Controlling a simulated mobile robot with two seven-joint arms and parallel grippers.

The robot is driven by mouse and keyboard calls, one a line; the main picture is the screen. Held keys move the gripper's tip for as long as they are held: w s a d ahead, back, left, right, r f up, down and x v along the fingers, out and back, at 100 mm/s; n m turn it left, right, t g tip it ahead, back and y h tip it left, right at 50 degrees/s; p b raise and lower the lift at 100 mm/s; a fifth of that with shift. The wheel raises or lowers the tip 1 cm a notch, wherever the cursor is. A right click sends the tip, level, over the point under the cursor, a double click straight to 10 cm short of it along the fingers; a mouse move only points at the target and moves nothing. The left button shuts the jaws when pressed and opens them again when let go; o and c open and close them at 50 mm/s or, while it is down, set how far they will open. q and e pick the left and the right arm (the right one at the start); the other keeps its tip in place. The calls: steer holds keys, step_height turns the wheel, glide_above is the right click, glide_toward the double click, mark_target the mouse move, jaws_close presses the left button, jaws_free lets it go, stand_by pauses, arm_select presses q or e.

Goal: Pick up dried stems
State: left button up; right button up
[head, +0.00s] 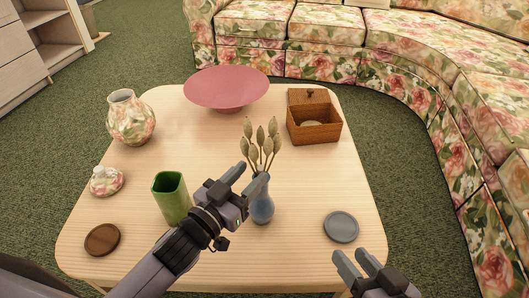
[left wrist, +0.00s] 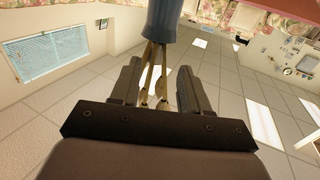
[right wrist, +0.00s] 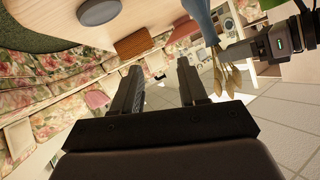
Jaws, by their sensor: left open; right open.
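The dried stems (head: 262,142) are a small bunch with pale green-beige heads. They stand in a blue vase (head: 262,206) near the middle of the table. My left gripper (head: 249,180) is open at the vase's mouth, with its fingers beside the lower stems. In the left wrist view the stems (left wrist: 154,75) pass between the open fingers, below the vase (left wrist: 163,18), which appears upside down. Contact with the fingers cannot be told. My right gripper (head: 356,262) is open and empty at the table's front right edge. The stems (right wrist: 222,78) also show in the right wrist view.
A floral sofa (head: 420,85) curves around behind and right.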

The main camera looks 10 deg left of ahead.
mark_target(259, 168)
arm_select(q)
steer(key=shift+d+b+x, duration=0.15)
steer(key=shift+b+x, duration=0.35)
steer(key=shift+x, duration=1)
steer(key=shift+d+b+x, duration=0.15)
steer(key=shift+b+x, duration=0.3)
steer(key=shift+x, duration=1.05)
steer(key=shift+s+r, duration=0.15)
steer(key=shift+s, duration=0.05)
jaws_close()
